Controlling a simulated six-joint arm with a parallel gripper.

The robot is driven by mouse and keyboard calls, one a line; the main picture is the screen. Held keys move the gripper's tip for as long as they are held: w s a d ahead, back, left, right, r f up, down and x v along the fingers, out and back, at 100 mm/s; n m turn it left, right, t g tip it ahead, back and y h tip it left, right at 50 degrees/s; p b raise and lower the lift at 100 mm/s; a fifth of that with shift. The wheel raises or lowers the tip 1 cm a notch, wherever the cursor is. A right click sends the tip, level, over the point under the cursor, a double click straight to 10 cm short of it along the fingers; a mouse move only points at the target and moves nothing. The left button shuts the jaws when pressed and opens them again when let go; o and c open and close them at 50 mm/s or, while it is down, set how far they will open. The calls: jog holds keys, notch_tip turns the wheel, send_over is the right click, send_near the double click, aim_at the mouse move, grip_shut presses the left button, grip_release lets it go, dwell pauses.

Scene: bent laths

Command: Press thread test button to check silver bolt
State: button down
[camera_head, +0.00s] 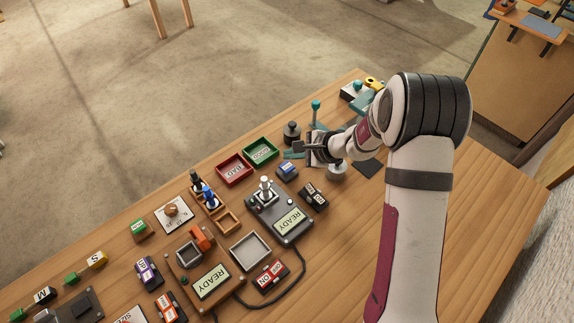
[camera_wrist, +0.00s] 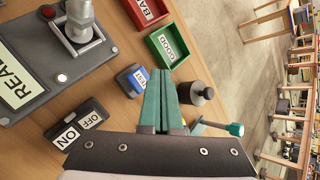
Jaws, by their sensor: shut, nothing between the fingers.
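The silver bolt (camera_head: 265,184) stands upright on a grey tester (camera_head: 272,232) whose screen reads READY. In the wrist view the silver bolt (camera_wrist: 79,18) is at the top left, partly cut off by the frame edge. A blue button block (camera_head: 287,169) lies right of the tester; its label reads TEST in the wrist view (camera_wrist: 131,80). My gripper (camera_head: 290,154) is shut and empty. In the wrist view its teal fingers (camera_wrist: 164,76) are together, just right of the blue block. I cannot tell their height above the table.
A red BAD tray (camera_head: 234,170) and a green GOOD tray (camera_head: 261,152) lie behind the button. A black ON/OFF switch (camera_head: 313,196) is in front of it. A dark weight (camera_head: 291,131) stands near my gripper. A second READY device (camera_head: 207,279) is at the front.

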aim_at(285, 164)
jog(key=shift+f, duration=0.95)
dwell(1.3)
jog(key=shift+f, duration=0.4)
jog(key=shift+f, duration=0.75)
dwell(0.7)
jog(key=shift+r, duration=1.2)
jog(key=shift+r, duration=2.5)
